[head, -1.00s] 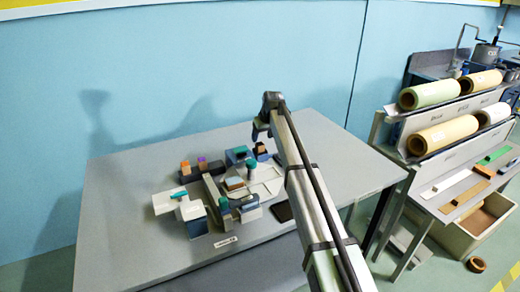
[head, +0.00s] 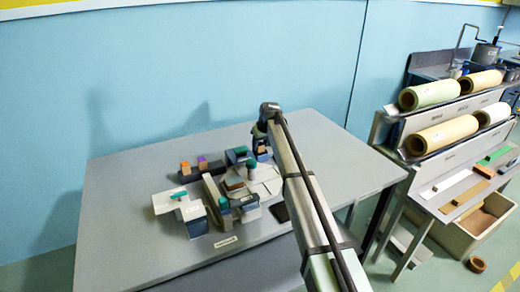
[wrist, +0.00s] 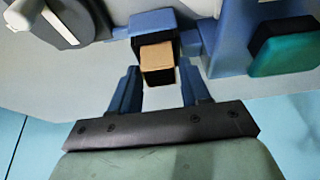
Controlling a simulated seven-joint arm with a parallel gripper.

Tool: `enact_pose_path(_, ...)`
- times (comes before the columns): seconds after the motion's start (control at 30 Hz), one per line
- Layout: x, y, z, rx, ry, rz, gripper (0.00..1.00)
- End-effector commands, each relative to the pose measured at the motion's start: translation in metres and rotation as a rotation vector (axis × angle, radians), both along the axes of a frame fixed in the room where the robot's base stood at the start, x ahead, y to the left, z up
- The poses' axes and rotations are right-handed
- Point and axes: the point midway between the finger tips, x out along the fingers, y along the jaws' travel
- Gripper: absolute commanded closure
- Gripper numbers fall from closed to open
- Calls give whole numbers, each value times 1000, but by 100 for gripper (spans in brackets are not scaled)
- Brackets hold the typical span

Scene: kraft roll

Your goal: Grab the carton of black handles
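My gripper (wrist: 160,72) is open in the wrist view, its two blue fingers apart. A small dark blue and black box with a tan block on top (wrist: 157,57) sits just ahead of and between the fingertips; I cannot tell whether they touch it. In the head view my gripper (head: 261,137) is low at the table's back right, and the tan-topped piece (head: 262,150) shows just below it. No carton can be clearly identified as holding black handles; the labels are too small to read.
On the grey table (head: 130,240), a blue piece with a teal top (wrist: 285,55) stands close to the right of the box. A rack of paper rolls (head: 445,135) is at right.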

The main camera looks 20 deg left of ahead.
Motion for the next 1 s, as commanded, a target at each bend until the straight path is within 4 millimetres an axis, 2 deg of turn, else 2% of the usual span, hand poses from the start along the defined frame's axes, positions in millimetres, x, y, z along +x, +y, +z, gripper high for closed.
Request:
enact_pose_path(0.07,0,0,0,0,0,0,62)
enact_pose_path(0.4,0,0,0,0,0,0,94)
enact_pose_path(0.63,0,0,1,0,0,0,94)
enact_pose_path(0.73,0,0,7,1,-1,0,94)
enact_pose_path(0.87,0,0,25,1,-1,0,94)
enact_pose_path(1.0,1,0,51,1,-2,1,94)
